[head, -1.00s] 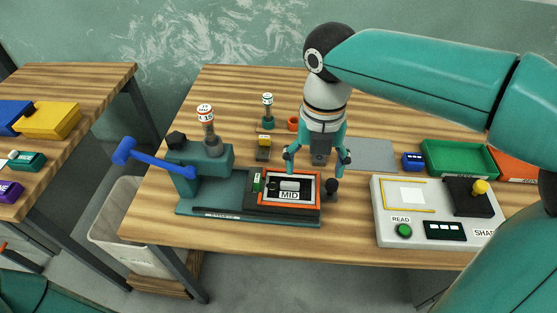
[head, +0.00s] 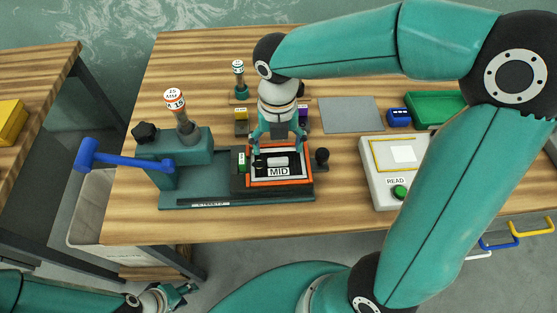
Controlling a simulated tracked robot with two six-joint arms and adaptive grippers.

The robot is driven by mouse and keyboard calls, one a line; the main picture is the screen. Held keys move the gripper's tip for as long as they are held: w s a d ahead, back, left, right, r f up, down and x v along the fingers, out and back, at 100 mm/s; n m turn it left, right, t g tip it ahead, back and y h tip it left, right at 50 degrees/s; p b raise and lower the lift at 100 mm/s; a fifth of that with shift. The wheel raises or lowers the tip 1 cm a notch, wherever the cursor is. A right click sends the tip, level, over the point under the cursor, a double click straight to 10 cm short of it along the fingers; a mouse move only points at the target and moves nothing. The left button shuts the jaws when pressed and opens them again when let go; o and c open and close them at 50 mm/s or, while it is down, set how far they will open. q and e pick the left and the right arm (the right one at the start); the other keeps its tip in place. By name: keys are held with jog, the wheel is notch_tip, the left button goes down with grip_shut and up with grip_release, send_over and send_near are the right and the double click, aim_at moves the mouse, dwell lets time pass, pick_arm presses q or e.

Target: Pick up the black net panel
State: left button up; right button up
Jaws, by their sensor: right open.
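A black panel (head: 262,172) with a pale bar and a white "MID" label lies inside an orange-rimmed frame (head: 250,183) on the teal fixture (head: 200,185). Whether it is net is too small to tell. My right gripper (head: 279,148) points down just over the frame's far part, fingers apart on either side of the pale bar. It looks empty, and I cannot tell if its tips touch the panel. My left gripper (head: 182,292) is low at the bottom left, below the table edge, away from the panel; its fingers are too small to read.
A blue-handled lever (head: 88,155) and a post with a white-red cap (head: 174,97) rise at the fixture's left. A black knob (head: 322,155) stands right of the frame. A white READ box (head: 376,190) and grey mat (head: 350,115) lie further right.

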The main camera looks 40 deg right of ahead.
aim_at(278, 159)
jog(key=shift+w+d+f, duration=0.15)
jog(key=shift+f, duration=1.4)
jog(key=shift+w+d+f, duration=0.1)
jog(key=shift+f, duration=1.4)
jog(key=c, duration=1.2)
